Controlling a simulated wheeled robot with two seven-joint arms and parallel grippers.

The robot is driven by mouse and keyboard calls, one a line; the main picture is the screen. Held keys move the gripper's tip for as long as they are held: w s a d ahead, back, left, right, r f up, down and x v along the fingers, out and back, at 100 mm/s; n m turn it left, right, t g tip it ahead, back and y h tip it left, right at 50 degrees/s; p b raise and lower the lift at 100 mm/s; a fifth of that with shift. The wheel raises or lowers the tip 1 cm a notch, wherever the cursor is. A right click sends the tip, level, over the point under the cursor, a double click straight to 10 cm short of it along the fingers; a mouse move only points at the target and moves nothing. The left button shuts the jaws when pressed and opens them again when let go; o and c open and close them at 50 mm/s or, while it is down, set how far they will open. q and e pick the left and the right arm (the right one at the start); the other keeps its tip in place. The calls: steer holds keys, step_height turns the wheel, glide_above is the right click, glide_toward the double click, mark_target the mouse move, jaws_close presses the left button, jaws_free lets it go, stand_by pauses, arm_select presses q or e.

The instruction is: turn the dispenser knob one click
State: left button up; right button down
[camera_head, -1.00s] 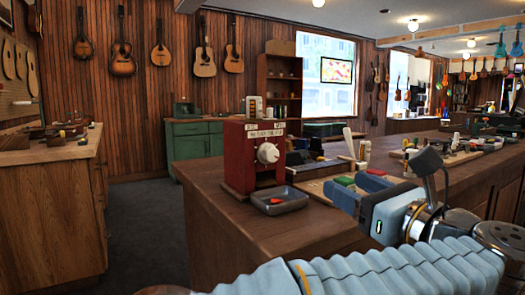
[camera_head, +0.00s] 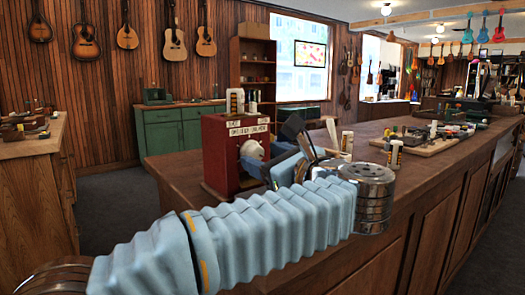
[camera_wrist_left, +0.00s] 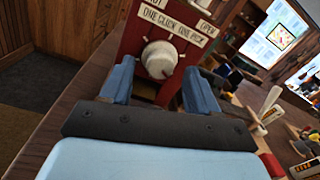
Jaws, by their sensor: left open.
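The dispenser is a red box (camera_head: 222,145) on the wooden counter, with a label plate on its front. Its round white knob (camera_head: 252,150) faces my left gripper (camera_head: 270,170) and is partly covered by it in the head view. In the left wrist view the knob (camera_wrist_left: 159,59) sits under a sign reading "one click one pick". My left gripper's blue fingers (camera_wrist_left: 160,76) are open, one on each side of the knob and slightly below it in the picture. I cannot tell whether they touch it. My right gripper is out of view.
The wooden counter (camera_head: 420,180) runs back to the right. White bottles (camera_head: 395,155) and a board with small parts (camera_head: 430,145) stand on it. A green cabinet (camera_head: 185,130) is behind. My left arm hides the counter just in front of the dispenser.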

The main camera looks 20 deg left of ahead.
arm_select(q)
steer(key=shift+w+a, duration=0.45)
steer(key=shift+a, duration=0.1)
steer(key=c, duration=1)
steer(key=shift+c, duration=0.2)
steer(key=shift+f+m, duration=0.1)
steer(key=shift+m, duration=0.3)
